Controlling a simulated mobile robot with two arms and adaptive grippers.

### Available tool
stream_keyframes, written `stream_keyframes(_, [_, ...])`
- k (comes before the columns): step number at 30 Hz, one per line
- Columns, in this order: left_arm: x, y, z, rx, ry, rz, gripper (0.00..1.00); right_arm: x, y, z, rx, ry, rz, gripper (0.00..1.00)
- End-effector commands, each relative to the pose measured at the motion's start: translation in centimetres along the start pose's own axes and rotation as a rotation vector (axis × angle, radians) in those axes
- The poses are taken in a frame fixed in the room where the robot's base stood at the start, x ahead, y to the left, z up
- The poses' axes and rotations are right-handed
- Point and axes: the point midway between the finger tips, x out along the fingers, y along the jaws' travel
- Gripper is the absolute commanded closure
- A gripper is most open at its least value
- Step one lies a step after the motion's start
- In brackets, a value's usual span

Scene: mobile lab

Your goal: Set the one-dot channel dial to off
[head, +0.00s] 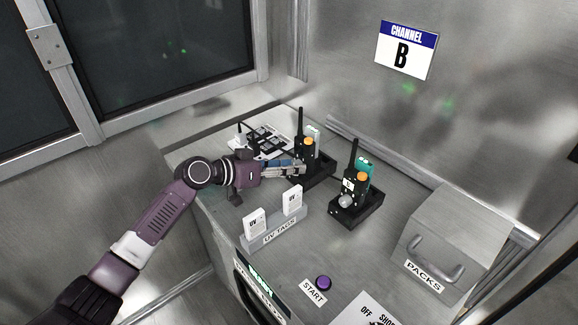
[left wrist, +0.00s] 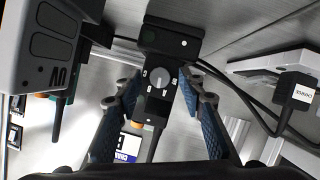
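Two black handheld radios stand in black charging bases: the left radio (head: 306,149) and the right radio (head: 350,187). My left gripper (head: 300,168) is at the front of the left radio. In the left wrist view, a round grey dial (left wrist: 157,78) with small white labels around it lies between the fingers of my left gripper (left wrist: 160,92). The fingers are open and stand apart from the dial on both sides. A single pale dot (left wrist: 183,42) shows on the black part beyond the dial. The label the dial points to is too small to read. My right gripper is out of view.
A UV tags holder (head: 280,233) stands in front of my left gripper. A purple start button (head: 323,282) and a packs box (head: 440,245) are nearer the front and right. Black cables (left wrist: 240,90) run beside the dial. The bench between holder and packs box is mostly clear.

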Motion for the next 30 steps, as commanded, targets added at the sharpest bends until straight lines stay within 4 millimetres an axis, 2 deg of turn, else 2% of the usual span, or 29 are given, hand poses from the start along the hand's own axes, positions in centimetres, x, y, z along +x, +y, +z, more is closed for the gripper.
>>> stream_keyframes(5, [-2.1, -0.2, 0.1, 0.000, 0.000, -0.003, 0.64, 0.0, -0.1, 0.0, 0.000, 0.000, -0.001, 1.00])
stream_keyframes(12, [-7.3, -0.2, 0.1, 0.001, -0.002, -0.003, 0.64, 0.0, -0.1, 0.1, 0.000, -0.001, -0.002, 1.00])
stream_keyframes(18, [-10.6, -0.1, 0.1, 0.000, -0.002, -0.002, 0.64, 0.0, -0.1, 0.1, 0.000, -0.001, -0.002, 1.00])
stream_keyframes(24, [-11.8, 0.0, 0.0, 0.000, -0.001, 0.000, 0.64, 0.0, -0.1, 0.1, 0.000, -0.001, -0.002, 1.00])
stream_keyframes(30, [-11.9, 0.0, 0.0, 0.000, 0.000, 0.000, 0.64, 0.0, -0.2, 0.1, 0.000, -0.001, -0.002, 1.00])
